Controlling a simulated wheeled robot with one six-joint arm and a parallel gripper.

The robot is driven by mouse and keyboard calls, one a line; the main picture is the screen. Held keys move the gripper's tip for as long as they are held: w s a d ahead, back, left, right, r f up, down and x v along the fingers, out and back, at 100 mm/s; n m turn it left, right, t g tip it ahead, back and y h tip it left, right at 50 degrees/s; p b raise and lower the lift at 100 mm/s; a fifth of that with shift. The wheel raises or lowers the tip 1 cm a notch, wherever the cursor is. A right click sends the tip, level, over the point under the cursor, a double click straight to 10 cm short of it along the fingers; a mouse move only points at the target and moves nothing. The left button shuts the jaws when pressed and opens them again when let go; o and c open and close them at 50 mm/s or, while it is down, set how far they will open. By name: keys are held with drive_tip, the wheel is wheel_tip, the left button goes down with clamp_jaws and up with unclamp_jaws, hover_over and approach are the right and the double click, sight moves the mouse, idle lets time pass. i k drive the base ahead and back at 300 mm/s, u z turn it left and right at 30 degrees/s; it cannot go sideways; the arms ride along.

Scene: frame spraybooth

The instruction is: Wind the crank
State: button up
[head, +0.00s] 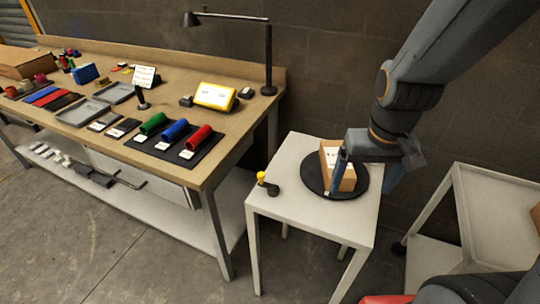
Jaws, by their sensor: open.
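The crank (271,188) is a small dark handle with a yellow knob (262,176), at the left side of a small white table (300,228). A round black turntable (324,189) lies on the same table to its right. A brown box (347,182) with a white label stands on the turntable. My gripper (365,178) is open over the turntable, well to the right of the crank. One finger shows in front of the box and the other to its right. I cannot tell whether the fingers touch the box. The wrist hides part of the turntable.
A wooden workbench (225,150) at the left holds a black lamp (268,60), a yellow device (215,97), coloured rollers (174,130) and grey trays (83,113). A white cart (480,180) stands at the right. The tabletop around the crank is clear.

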sight(272, 190)
drive_tip(key=k, duration=1)
drive_tip(key=u, duration=0.75)
drive_tip(key=i, duration=0.8)
drive_tip(key=z, duration=1.35)
